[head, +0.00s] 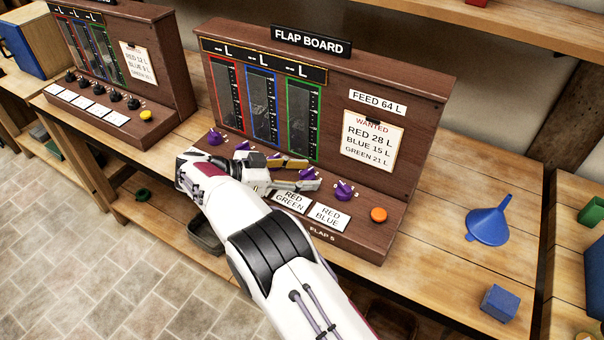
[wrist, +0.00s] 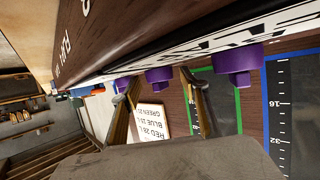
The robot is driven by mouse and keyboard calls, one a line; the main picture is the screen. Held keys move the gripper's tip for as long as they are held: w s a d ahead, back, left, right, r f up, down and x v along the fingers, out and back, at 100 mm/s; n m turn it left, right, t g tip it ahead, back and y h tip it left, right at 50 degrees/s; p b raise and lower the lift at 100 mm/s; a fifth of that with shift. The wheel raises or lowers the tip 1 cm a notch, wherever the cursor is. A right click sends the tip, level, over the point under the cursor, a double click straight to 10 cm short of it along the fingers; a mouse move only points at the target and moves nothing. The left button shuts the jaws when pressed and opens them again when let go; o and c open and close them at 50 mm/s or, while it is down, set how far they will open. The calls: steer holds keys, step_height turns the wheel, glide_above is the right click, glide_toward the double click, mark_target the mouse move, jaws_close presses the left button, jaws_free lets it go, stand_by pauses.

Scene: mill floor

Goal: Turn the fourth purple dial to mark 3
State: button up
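The Flap Board (head: 420,110) has a row of several purple dials along its sloped front ledge. The fourth purple dial (head: 308,173) from the left is partly hidden by my gripper (head: 314,173). In the wrist view this dial (wrist: 158,77) shows between the tips of my gripper (wrist: 155,85). The fingers are spread, one on each side of the dial, with a gap visible. The pointer and mark numbers of this dial cannot be read. The last purple dial (head: 343,190) is to its right; the first purple dial (head: 215,138) is at the far left.
An orange button (head: 378,215) sits right of the dials. White cards, including "RED BLUE" (head: 328,217), lie below them. A second board (head: 160,60) stands at the left. A blue funnel (head: 489,227) and blue block (head: 499,303) are on the bench at the right.

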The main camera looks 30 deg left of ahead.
steer(key=shift+a, duration=0.1)
steer(key=shift+v, duration=3.65)
steer(key=shift+r, duration=0.15)
